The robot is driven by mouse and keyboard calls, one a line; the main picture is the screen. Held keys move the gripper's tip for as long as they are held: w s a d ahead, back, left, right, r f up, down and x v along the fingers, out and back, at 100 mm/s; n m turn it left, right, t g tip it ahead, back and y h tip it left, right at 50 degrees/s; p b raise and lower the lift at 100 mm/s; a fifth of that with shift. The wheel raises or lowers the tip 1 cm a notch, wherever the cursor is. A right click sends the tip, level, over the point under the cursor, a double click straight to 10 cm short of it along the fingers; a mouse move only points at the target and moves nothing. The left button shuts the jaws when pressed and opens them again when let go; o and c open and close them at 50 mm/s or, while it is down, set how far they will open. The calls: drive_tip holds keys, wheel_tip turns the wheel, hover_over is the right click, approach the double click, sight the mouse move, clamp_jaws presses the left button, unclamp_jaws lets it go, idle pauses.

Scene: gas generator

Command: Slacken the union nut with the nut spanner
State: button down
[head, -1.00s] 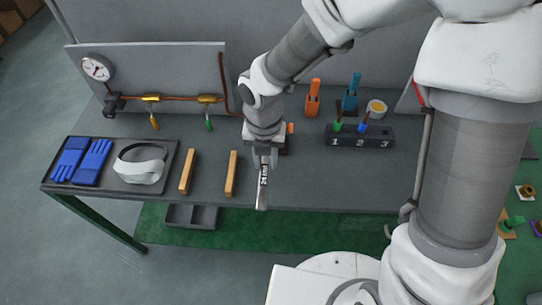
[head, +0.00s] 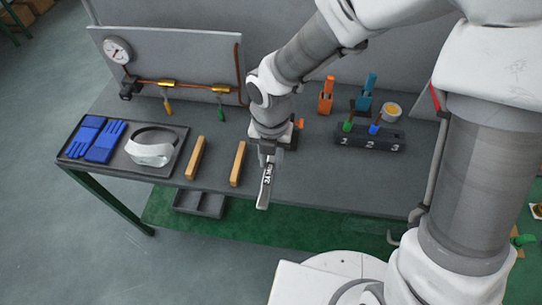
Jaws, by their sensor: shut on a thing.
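My gripper (head: 268,158) is shut on the grey nut spanner (head: 265,187), which bears dark lettering. It holds the spanner over the front part of the bench, with the free end pointing towards the front edge. I cannot make out the union nut for certain. The copper pipe (head: 200,87) runs along the back-left panel with brass fittings (head: 167,84), away from my gripper. My wrist hides most of a dark block with an orange part (head: 300,123) just behind it.
Two wooden bars (head: 196,158) lie left of my gripper. Further left, a tray (head: 172,170) holds blue gloves (head: 104,141) and a white visor (head: 150,152). A numbered black rack (head: 391,145) and orange (head: 326,97) and blue (head: 365,98) tools stand at the right.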

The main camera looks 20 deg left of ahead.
drive_tip(key=shift+w+a+p, duration=0.15)
drive_tip(key=shift+w+p, duration=0.35)
drive_tip(key=shift+w, duration=1.4)
drive_tip(key=shift+w+a+p, duration=0.15)
drive_tip(key=shift+w+p, duration=0.35)
drive_tip(key=shift+w, duration=1.35)
drive_tip(key=shift+w, duration=0.1)
drive_tip(key=shift+w+a+p, duration=0.15)
drive_tip(key=shift+w+p, duration=0.4)
drive_tip(key=shift+w, duration=0.9)
drive_tip(key=shift+w, duration=0.1)
drive_tip(key=shift+r, duration=0.1)
drive_tip(key=shift+w+d+n+p, duration=0.1)
drive_tip(key=shift+d+n+p, duration=0.7)
drive_tip(key=d+n, duration=0.1)
drive_tip(key=w+d+n, duration=0.1)
drive_tip(key=n, duration=0.1)
drive_tip(key=shift+d, duration=0.4)
